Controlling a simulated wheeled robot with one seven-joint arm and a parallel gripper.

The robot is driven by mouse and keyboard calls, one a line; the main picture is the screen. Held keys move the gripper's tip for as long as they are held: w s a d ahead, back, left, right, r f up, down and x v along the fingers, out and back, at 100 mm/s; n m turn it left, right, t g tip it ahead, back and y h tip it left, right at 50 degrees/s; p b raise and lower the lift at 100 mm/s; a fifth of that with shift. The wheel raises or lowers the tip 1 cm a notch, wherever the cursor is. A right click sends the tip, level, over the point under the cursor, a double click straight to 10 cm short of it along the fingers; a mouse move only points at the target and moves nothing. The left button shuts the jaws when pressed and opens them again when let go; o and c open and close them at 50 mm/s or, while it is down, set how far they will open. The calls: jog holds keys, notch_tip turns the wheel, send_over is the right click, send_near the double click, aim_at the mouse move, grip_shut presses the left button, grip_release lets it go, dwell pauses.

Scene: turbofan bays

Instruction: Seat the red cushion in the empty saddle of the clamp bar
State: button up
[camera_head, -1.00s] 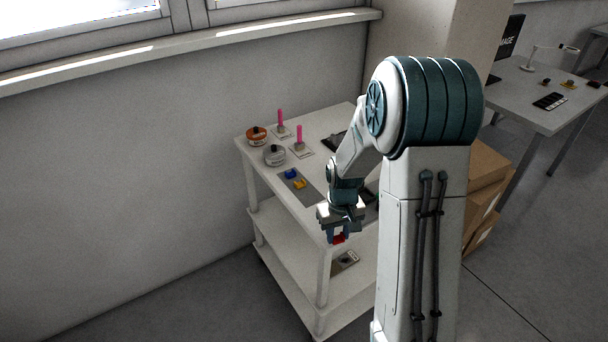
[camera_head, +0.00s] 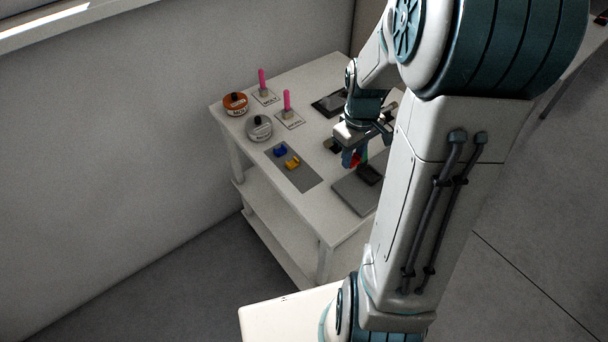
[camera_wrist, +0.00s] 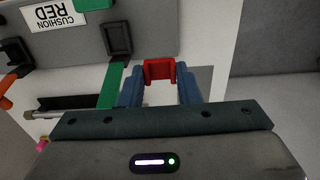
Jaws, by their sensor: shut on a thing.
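The red cushion (camera_wrist: 160,70), a small U-shaped piece, sits between the blue fingers of my gripper (camera_wrist: 159,82) in the wrist view. In the head view my gripper (camera_head: 354,159) is shut on it above the cart's right half, by a grey plate (camera_head: 347,196) bearing a dark block (camera_head: 370,174). The wrist view shows a grey plate labelled "RED CUSHION" (camera_wrist: 67,13), a black block (camera_wrist: 117,40) and a green part (camera_wrist: 112,85) left of the cushion. I cannot clearly make out the clamp bar or its empty saddle; my arm hides part of that area.
A grey mat (camera_head: 303,180) holds a blue piece (camera_head: 280,149) and a yellow piece (camera_head: 292,162). Orange (camera_head: 236,104) and grey (camera_head: 259,127) tins and two pink upright pieces (camera_head: 287,101) stand farther left. A dark tray (camera_head: 328,104) lies at the back. The front left cart top is clear.

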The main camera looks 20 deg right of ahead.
jog(key=p, duration=0.2)
send_over(305, 179)
notch_tip(305, 179, down, 7)
jog(key=shift+f, duration=0.1)
jog(key=shift+f+p, duration=0.4)
jog(key=shift+f, duration=1.35)
jog(key=shift+f, duration=0.2)
jog(key=o, duration=0.9)
jog(key=shift+o, duration=0.2)
jog(key=shift+r, duration=0.15)
